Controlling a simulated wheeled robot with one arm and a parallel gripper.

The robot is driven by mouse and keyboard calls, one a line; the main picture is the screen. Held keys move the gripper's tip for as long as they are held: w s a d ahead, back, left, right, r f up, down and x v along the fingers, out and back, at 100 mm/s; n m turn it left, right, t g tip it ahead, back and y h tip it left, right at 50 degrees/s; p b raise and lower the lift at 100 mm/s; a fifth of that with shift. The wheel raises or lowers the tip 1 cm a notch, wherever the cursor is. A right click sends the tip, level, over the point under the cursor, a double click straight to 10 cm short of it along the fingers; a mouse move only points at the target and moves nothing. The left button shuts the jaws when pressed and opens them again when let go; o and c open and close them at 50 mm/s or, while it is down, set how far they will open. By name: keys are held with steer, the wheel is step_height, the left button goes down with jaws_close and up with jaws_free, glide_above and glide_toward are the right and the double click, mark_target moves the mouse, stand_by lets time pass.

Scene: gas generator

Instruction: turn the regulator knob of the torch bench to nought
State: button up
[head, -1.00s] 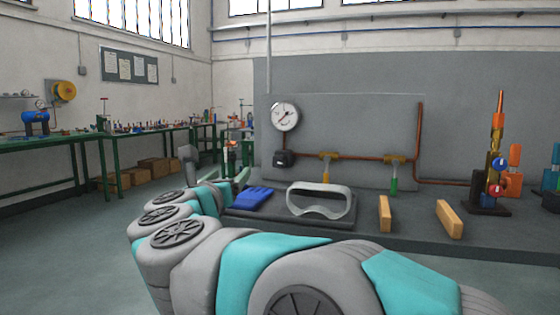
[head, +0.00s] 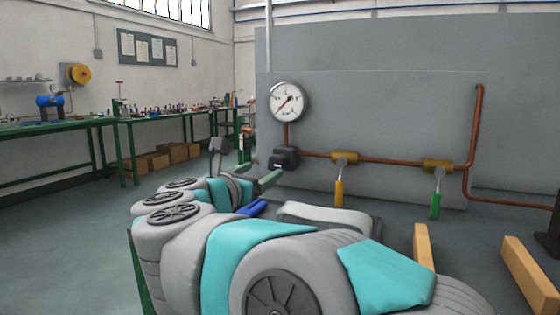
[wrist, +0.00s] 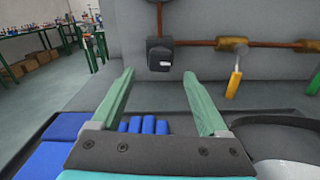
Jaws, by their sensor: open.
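In the head view my gripper (head: 258,172) is just left of the knob, partly hidden by my arm.
Along the pipe are a yellow-handled valve (head: 340,180) and a green-handled valve (head: 437,195). Goggles (head: 335,217) and wooden blocks (head: 424,246) lie on the bench to the right. A back panel (head: 380,115) stands behind the pipe.

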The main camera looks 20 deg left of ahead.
mark_target(274, 163)
steer(key=shift+w+d+p, duration=0.15)
steer(key=shift+w+p, duration=0.2)
steer(key=shift+w, duration=1.45)
steer(key=shift+w+d+p, duration=0.15)
steer(key=shift+w+p, duration=0.15)
steer(key=shift+w, duration=1.45)
steer(key=shift+c, duration=0.4)
jaws_close()
